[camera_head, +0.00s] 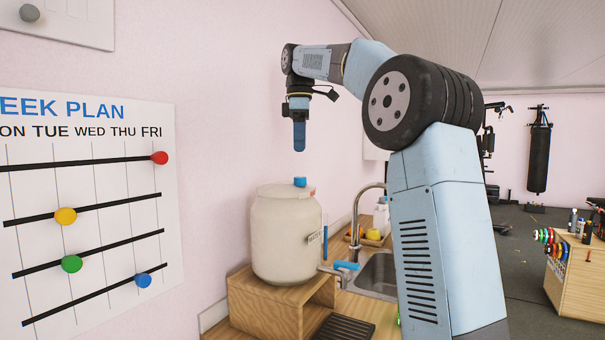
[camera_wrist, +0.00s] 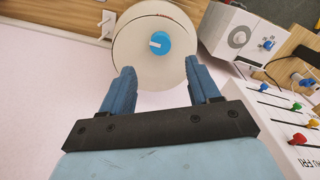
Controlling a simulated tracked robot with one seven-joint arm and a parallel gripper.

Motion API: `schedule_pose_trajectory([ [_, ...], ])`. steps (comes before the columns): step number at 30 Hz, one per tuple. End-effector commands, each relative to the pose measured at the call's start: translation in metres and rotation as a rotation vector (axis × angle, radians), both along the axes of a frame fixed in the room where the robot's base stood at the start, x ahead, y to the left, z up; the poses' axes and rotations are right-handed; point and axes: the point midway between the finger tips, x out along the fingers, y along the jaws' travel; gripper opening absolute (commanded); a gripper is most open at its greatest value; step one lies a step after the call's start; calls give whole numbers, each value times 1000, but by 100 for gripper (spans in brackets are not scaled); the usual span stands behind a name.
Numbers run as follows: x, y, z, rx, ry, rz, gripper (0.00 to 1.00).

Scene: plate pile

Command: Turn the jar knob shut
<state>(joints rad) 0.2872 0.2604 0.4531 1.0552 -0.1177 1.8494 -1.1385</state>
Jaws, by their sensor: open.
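A large cream jar (camera_head: 285,238) stands upright on a wooden stand at the centre of the head view. A small blue knob (camera_head: 300,182) sits on top of its pale lid. In the wrist view the jar's round lid (camera_wrist: 132,58) shows from above, with the blue knob (camera_wrist: 160,43) near its middle and a white mark on the knob's face. My gripper (camera_head: 299,148) points down above the knob, apart from it. In the wrist view my gripper (camera_wrist: 161,70) has its two blue fingers spread wide, with nothing between them.
The jar's wooden stand (camera_head: 268,305) is on the counter beside a sink (camera_head: 375,275) with a curved tap (camera_head: 356,225). A blue tap handle (camera_head: 346,266) juts out near the jar's foot. A week-plan board (camera_head: 90,210) hangs on the left wall. The air around my gripper is clear.

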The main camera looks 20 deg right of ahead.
Motion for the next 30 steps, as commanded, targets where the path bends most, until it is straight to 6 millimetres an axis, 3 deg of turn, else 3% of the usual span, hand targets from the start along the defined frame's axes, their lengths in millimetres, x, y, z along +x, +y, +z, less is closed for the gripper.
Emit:
schedule_pose_trajectory([
  [9,-1,0,-51,0,2,-1,61],
  [15,0,-1,-74,-1,1,-2,61],
  [29,0,-1,-84,0,-1,-2,61],
  [30,0,-1,-84,0,0,-2,57],
])
